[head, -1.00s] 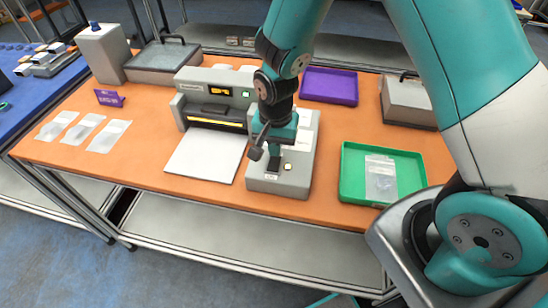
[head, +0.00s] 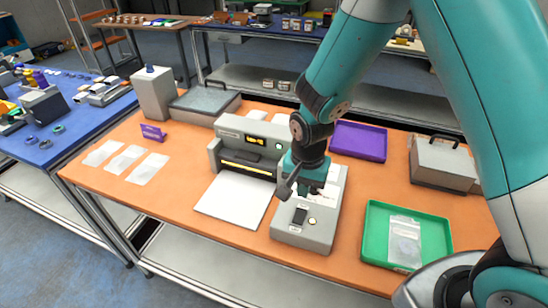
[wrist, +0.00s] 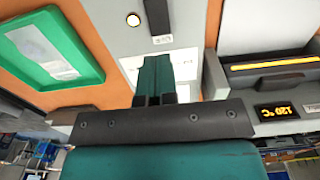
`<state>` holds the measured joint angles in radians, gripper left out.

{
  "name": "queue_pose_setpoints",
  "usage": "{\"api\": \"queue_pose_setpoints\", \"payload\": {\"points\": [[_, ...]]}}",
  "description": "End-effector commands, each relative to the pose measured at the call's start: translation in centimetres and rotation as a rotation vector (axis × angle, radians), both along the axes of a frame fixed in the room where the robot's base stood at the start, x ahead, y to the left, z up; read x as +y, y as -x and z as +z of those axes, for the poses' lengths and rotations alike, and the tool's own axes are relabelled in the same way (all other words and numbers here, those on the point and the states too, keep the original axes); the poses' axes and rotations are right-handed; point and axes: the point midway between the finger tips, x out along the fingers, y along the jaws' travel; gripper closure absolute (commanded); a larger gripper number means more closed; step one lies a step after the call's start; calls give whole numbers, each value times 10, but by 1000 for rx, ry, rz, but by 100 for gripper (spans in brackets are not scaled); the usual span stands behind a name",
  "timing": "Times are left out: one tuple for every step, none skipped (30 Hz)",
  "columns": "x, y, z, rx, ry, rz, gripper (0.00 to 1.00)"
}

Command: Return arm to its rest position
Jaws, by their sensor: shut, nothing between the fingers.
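My gripper (wrist: 154,78) is shut and empty in the wrist view, its two teal fingers pressed together. In the head view my arm reaches in from the right, and the gripper (head: 309,188) hangs above a grey device (head: 304,232) with a black pad and a small round button. The fingertips are partly hidden there by the wrist. The device also shows in the wrist view (wrist: 185,41) beyond the fingers. I cannot tell how large the gap between fingers and device is.
A grey sealing machine (head: 250,145) with a white plate (head: 234,200) stands left of the device. A green tray (head: 374,218) holding a clear bag (head: 405,240) is at right. A purple tray (head: 358,141) and grey boxes stand behind. Three clear bags lie on the orange table at left.

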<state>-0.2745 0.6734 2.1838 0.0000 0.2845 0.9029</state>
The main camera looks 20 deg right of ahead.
Motion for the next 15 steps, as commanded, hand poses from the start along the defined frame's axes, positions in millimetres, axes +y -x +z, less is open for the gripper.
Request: {"api": "queue_pose_setpoints", "payload": {"points": [[0,0,0,0,0,0,100],[0,0,0,0,0,0,100],[0,0,1,0,-2,3,100],[1,1,2,-1,-5,10,100],[2,1,5,-3,-10,21,100],[4,3,10,-6,-23,45,100],[7,5,16,-10,-35,70,100],[10,8,23,-13,-50,104,100],[14,13,34,-20,-74,158,100],[17,19,43,-26,-94,208,100],[21,25,53,-34,-115,263,100],[26,36,67,-47,-144,345,100],[29,45,77,-56,-166,409,100],[32,55,86,-67,-186,476,100],[36,69,98,-83,-211,565,100]]}}
